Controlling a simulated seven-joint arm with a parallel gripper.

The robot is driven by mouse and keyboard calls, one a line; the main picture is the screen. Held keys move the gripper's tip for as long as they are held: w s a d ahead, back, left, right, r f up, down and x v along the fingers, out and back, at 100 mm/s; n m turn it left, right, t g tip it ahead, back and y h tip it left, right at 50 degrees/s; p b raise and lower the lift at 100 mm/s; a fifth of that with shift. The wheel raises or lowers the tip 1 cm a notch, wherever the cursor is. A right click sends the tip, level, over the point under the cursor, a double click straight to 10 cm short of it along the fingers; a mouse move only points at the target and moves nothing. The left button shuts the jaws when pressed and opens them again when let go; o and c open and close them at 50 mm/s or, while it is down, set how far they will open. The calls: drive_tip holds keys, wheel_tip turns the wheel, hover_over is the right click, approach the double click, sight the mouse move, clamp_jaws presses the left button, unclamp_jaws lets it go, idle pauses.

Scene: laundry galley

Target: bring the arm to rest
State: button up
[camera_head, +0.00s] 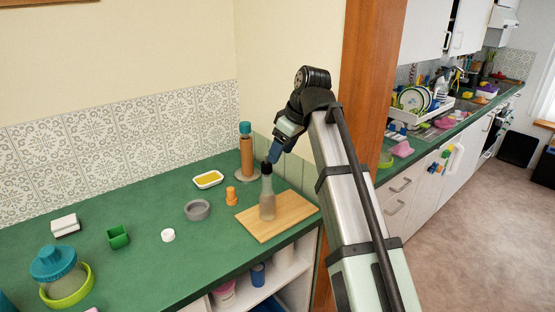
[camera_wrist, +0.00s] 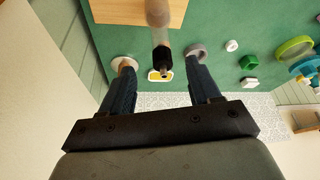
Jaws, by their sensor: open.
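My gripper (camera_head: 273,156) is at the top of a clear bottle with a dark cap (camera_head: 267,196), which stands upright on a wooden board (camera_head: 289,214). In the wrist view my gripper (camera_wrist: 161,72) has its two dark blue fingers spread wide, with nothing held between them. The bottle's dark cap (camera_wrist: 162,60) shows in the gap between the fingertips, with space on both sides. I cannot tell how far the cap reaches between the fingers. My arm slants up from the lower right and bends down at the wrist.
On the green counter (camera_head: 150,262) stand a tall brown cylinder with a teal top (camera_head: 246,150), a yellow-filled dish (camera_head: 208,179), an orange piece (camera_head: 231,196), a grey ring (camera_head: 197,210) and a green block (camera_head: 118,237). A wooden post (camera_head: 372,75) rises close behind my arm.

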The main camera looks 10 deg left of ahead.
drive_tip(key=shift+s+d+r, duration=0.1)
drive_tip(key=shift+d+r, duration=0.1)
drive_tip(key=shift+r, duration=0.35)
